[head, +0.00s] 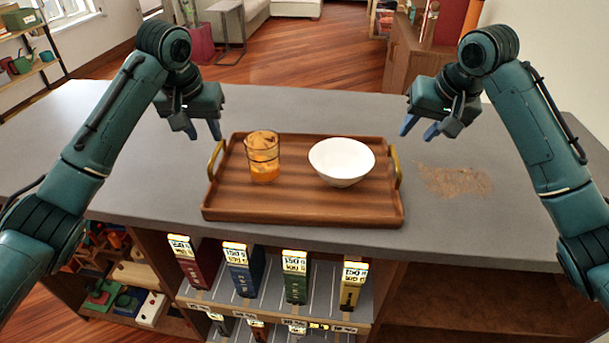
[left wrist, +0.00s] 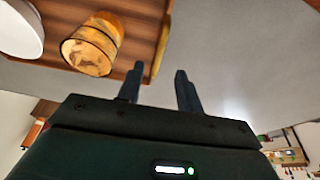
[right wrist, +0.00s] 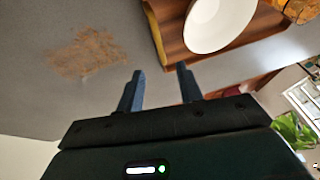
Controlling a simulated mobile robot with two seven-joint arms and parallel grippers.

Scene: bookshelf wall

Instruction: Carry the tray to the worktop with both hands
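A brown wooden tray (head: 290,206) with two brass side handles lies flat on a grey top. On it stand a glass (head: 263,157) with orange contents and a white bowl (head: 341,160). My left gripper (head: 204,134) is open and empty above the tray's left handle (head: 215,160), apart from it; the left wrist view shows its spread fingers (left wrist: 160,88) beside that handle. My right gripper (head: 418,132) is open and empty above and beside the right handle (head: 396,166); the right wrist view shows its fingers (right wrist: 158,85) apart from the tray.
A brown stain or crumb patch (head: 452,181) lies on the grey worktop (head: 330,112), right of the tray. Shelves below hold several labelled binders (head: 296,275). The grey top is clear behind and left of the tray.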

